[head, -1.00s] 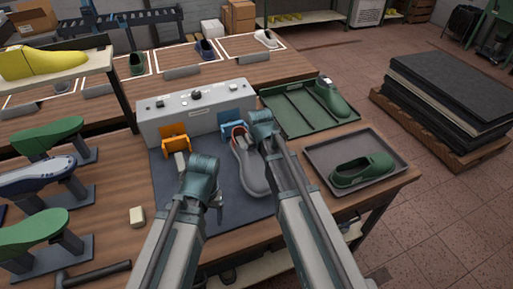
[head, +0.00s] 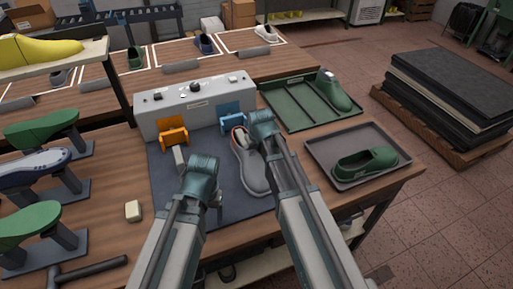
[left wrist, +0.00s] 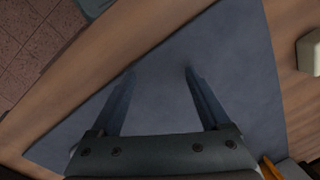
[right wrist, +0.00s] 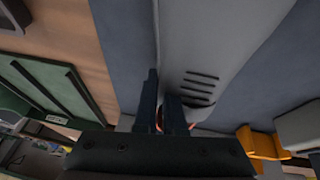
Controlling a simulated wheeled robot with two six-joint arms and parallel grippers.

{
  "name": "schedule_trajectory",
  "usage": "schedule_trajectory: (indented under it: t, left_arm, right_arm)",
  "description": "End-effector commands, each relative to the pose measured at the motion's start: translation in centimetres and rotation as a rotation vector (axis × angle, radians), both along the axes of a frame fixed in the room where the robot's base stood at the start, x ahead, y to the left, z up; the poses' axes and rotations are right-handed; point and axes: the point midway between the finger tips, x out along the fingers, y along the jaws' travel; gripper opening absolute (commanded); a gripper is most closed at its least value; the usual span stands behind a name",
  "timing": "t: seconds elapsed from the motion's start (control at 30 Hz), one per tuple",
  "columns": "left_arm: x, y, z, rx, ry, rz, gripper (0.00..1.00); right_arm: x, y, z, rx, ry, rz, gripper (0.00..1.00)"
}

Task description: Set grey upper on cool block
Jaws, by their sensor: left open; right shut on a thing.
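The grey upper (head: 254,172) lies on the dark blue mat, toe toward the front, its red-lined opening at the back. In the head view its opening end is just in front of the blue block (head: 232,121) on the grey control box. My right gripper (right wrist: 162,100) is shut on the upper's edge near the opening; in the head view its wrist hides the fingertips. The upper's vent slots show close in the right wrist view. My left gripper (left wrist: 158,74) is open and empty above the mat, left of the upper.
An orange block (head: 173,138) stands left of the blue one on the control box (head: 190,107). A grey tray (head: 320,150) with a green shoe and a green tray (head: 290,108) lie to the right. Green and white lasts on stands, a hammer (head: 92,270) and a pale block (head: 133,211) are left.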

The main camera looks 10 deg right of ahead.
Motion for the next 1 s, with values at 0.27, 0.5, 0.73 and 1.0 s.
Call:
schedule_trajectory:
  t: [0.27, 0.5, 0.73, 1.0]
  left_arm:
    - [0.0, 0.0, -0.2, 0.0, 0.0, 0.0, 0.8]
    - [0.0, 0.0, -0.6, 0.001, 0.0, 0.0, 0.8]
    - [-0.1, 0.1, -0.9, 0.003, 0.001, 0.0, 0.8]
    - [-0.3, 0.2, -1.5, 0.008, 0.004, 0.0, 0.8]
  right_arm:
    - [0.0, 0.0, -0.2, 0.0, 0.0, 0.0, 0.0]
    - [0.0, 0.0, -0.6, 0.0, 0.0, 0.0, 0.0]
    - [0.0, 0.0, -0.9, 0.0, 0.0, 0.0, 0.0]
    - [0.0, 0.0, -1.5, 0.0, 0.0, 0.0, 0.0]
